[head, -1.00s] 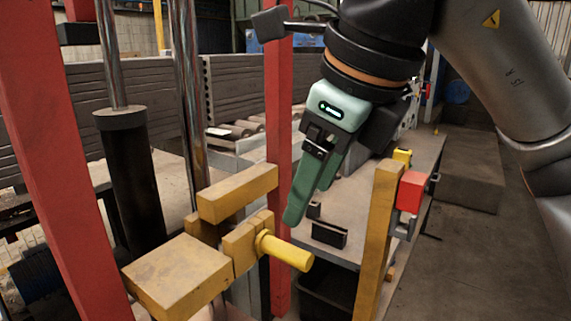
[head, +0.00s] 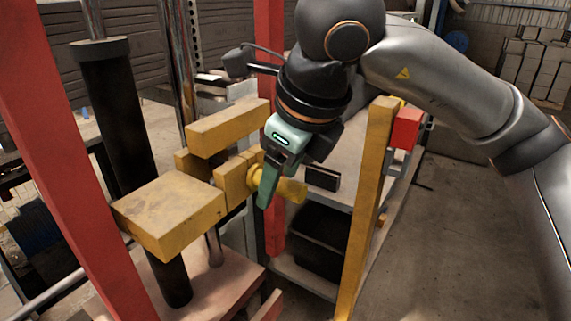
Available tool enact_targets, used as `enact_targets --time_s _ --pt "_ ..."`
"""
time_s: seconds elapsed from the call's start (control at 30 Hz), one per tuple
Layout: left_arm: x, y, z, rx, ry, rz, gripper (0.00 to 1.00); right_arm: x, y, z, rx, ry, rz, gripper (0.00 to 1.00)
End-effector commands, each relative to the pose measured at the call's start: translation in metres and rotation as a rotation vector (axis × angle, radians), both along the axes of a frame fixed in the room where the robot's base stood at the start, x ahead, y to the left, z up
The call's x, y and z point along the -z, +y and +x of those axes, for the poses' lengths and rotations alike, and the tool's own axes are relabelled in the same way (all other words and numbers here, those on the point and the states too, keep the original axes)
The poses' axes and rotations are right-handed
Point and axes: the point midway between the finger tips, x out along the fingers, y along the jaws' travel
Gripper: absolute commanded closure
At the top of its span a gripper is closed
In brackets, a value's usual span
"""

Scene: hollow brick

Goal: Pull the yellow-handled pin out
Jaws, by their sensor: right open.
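The yellow-handled pin (head: 292,190) sticks out to the right from the yellow block bracket (head: 234,181), its inner end inside the bracket. My right gripper (head: 268,192) is open and points down at the handle. One green finger lies in front of the handle and covers part of it. The other finger is mostly hidden, so I cannot tell whether either finger touches the handle. My left gripper is not in view.
Red posts stand at the left (head: 75,180) and behind the pin. A yellow upright (head: 366,200) with a red box (head: 405,128) stands right of the pin. A dark bin (head: 318,240) sits on a low shelf. Open floor lies at the right.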

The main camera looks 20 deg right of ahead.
Motion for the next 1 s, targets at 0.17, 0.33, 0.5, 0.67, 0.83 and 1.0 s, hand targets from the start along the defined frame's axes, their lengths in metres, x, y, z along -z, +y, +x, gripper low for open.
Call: enact_targets --time_s 0.17,0.33,0.5,0.67,0.83,1.0 --pt "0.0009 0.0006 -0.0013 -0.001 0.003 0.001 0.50 0.0013 0.0000 0.0006 0.000 0.000 0.000 0.33" --pt "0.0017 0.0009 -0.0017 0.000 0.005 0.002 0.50 0.0010 0.0000 0.0004 0.000 0.000 0.000 0.41" --pt "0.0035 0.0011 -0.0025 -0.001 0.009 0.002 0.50 0.0008 -0.0001 0.0004 0.000 0.000 0.000 0.60" --pt "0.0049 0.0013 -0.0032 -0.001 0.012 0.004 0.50 0.0008 -0.0001 0.0004 0.000 0.000 0.000 0.78" --pt "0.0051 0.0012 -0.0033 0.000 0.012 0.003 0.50 0.0007 0.0000 0.0004 0.000 0.000 0.000 0.97" --pt "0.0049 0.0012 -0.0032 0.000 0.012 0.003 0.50 0.0007 0.0000 0.0004 0.000 0.000 0.000 1.00"
